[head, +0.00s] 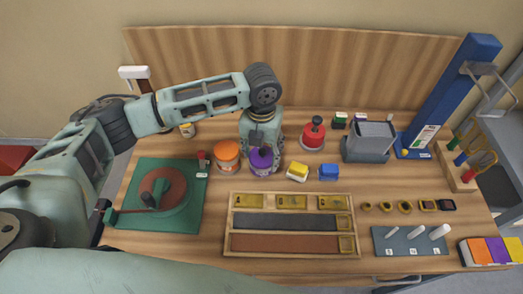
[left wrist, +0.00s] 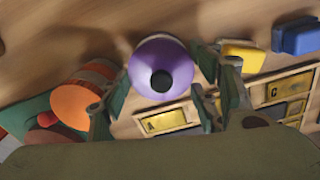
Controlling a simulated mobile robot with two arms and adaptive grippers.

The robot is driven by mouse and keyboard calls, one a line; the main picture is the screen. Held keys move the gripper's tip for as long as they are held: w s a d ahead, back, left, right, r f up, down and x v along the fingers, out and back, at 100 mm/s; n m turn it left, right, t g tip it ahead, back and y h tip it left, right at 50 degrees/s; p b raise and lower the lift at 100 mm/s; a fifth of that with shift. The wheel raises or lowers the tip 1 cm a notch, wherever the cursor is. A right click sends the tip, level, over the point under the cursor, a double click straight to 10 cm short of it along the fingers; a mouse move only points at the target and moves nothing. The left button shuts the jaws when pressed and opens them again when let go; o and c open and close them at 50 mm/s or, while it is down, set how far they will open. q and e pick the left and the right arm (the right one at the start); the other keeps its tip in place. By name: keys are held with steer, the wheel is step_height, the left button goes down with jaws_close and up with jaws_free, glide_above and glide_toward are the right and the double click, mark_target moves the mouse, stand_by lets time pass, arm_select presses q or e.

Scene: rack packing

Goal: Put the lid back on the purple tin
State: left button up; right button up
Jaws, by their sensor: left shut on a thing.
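The purple tin (head: 262,164) stands on the wooden table, right of an orange tin (head: 227,155). My left gripper (head: 264,146) points down over the purple tin, with its fingers around the top. In the left wrist view the round purple lid (left wrist: 153,57) with its dark knob (left wrist: 161,80) shows between the spread fingers of the left gripper (left wrist: 163,88). The gripper is shut on the lid. The lid is in line with the tin, but I cannot tell whether it is seated or just above. The gripper partly hides the tin's top. My right gripper is not in view.
A yellow block (head: 298,171) and a blue block (head: 329,172) stand close to the right of the tin. A wooden tray (head: 226,239) lies in front. A red container (head: 313,134) with a dark knob stands behind right. A green board (head: 190,218) lies at left.

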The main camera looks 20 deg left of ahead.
arm_select(q)
steer(key=o, duration=1)
steer(key=shift+o, duration=0.4)
steer(key=o, duration=0.4)
steer(key=shift+r+p, duration=3.55)
steer(key=shift+p, duration=0.15)
steer(key=shift+c, duration=0.6)
